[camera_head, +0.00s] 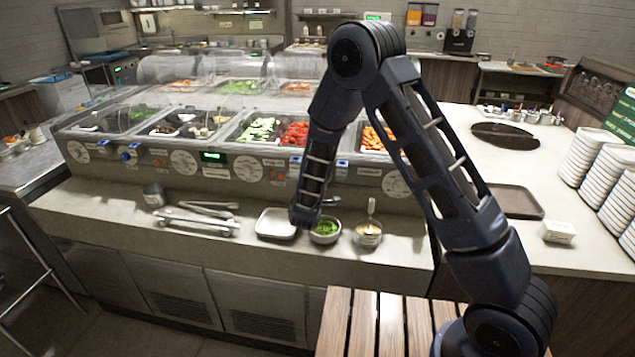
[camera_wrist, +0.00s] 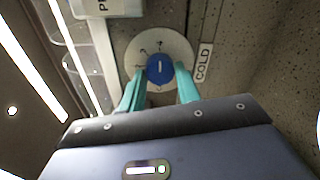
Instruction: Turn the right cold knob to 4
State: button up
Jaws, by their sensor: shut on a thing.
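The cold knob (camera_wrist: 159,70) is blue with a short white line on its face, which runs about up and down in the wrist view. It sits on a round pale dial (camera_wrist: 150,43) with dark marks too small to read. A "COLD" label (camera_wrist: 203,63) is beside the dial. My gripper (camera_wrist: 160,82) has teal fingers, one on each side of the knob, and is shut on it. In the head view my arm hides the gripper and this knob.
On the counter below the panel are a white tray (camera_head: 276,223), a bowl of greens (camera_head: 325,231), a small container (camera_head: 368,234) and metal tongs (camera_head: 196,222). Other dials, such as one at left (camera_head: 183,162), line the panel. A wooden slatted surface (camera_head: 365,325) is in front.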

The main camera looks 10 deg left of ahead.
dwell(0.4)
jog(key=o, duration=1)
jog(key=shift+c, duration=0.2)
jog(key=s, duration=1)
jog(key=shift+s+r, duration=0.25)
jog(key=shift+s, duration=0.15)
